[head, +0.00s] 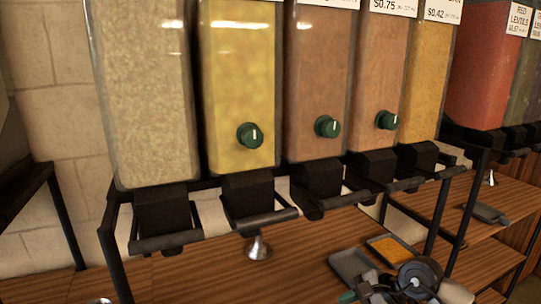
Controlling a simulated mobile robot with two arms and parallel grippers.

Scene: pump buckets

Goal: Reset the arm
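A robot hand, which I take to be my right gripper (376,284), shows at the bottom right edge, partly cut off. It is in front of the wooden counter, close to two small grey trays. Whether its fingers are open or shut is unclear, and I see nothing clearly held in it. My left gripper is not in view.
Tall clear dispensers, including a yellow-filled one (240,90), stand in a black rack above the wooden counter (200,270). One tray (352,264) looks empty; another holds orange grains (394,249). A grey scoop (486,213) lies right.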

